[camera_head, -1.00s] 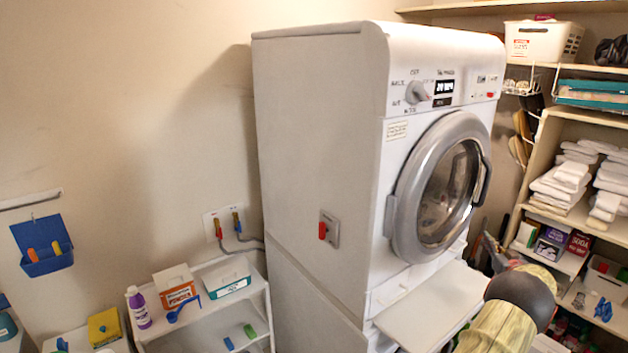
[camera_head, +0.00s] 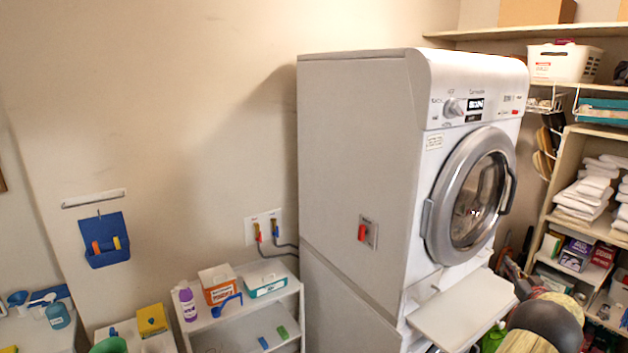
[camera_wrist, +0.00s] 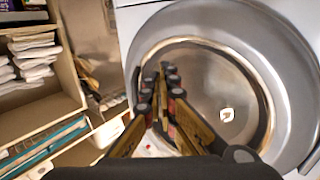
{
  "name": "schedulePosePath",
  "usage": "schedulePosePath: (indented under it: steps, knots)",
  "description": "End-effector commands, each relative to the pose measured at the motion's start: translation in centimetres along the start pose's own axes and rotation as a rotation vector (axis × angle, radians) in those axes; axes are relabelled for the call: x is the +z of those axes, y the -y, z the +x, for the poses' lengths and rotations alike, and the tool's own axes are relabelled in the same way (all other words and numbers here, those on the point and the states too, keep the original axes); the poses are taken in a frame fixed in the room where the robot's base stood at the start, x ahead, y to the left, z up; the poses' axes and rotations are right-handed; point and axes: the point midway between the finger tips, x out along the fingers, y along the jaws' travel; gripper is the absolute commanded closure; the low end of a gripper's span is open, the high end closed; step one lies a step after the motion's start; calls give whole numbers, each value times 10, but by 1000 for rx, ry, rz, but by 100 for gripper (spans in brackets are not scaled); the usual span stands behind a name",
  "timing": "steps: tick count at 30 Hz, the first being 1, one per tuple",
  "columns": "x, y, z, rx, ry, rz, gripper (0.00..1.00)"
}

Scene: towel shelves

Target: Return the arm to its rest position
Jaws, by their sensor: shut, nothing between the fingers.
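My gripper (camera_wrist: 163,78) shows in the wrist view, its two dark-and-tan fingers drawn together at the tips with nothing between them. Behind the fingers is the round glass door of the washing machine (camera_wrist: 225,75); I cannot tell the gap. The wrist view looks upside down. In the head view, part of my arm (camera_head: 545,328) is at the bottom right, in front of the shelves and beside the machine's pulled-out white ledge. My gripper cannot be made out in the head view. The washing machine (camera_head: 350,150) stands upright with its door closed.
Shelves with folded white towels (camera_head: 582,197) stand at the right, with a white basket (camera_head: 562,63) above. A low white shelf unit (camera_head: 240,325) holds a purple bottle (camera_head: 187,304) and boxes. A blue wall pocket (camera_head: 104,240) hangs left.

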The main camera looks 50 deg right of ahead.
Motion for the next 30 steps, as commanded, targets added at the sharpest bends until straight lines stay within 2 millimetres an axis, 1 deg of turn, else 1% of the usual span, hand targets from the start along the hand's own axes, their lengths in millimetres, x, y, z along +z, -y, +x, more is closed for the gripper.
schedulePosePath:
  steps: [3,8,11,14,17,19,21,22,23,26,27,29,30]
  knots:
    - [9,-10,0,37,36,-45,100]
    - [25,-29,-4,110,94,-72,100]
    - [44,-42,-10,165,147,-77,100]
    - [69,-53,-20,223,212,-73,100]
    - [97,-62,-33,282,289,-64,100]
    - [116,-69,-48,333,356,-55,100]
    - [131,-75,-68,391,434,-46,100]
    - [136,-74,-76,414,470,-40,100]
    - [141,-71,-83,433,507,-38,100]
    - [150,-43,-100,480,640,-29,100]
    - [152,-23,-105,488,696,-26,100]
    - [151,10,-112,491,772,-24,100]
    - [149,35,-116,486,819,-24,100]
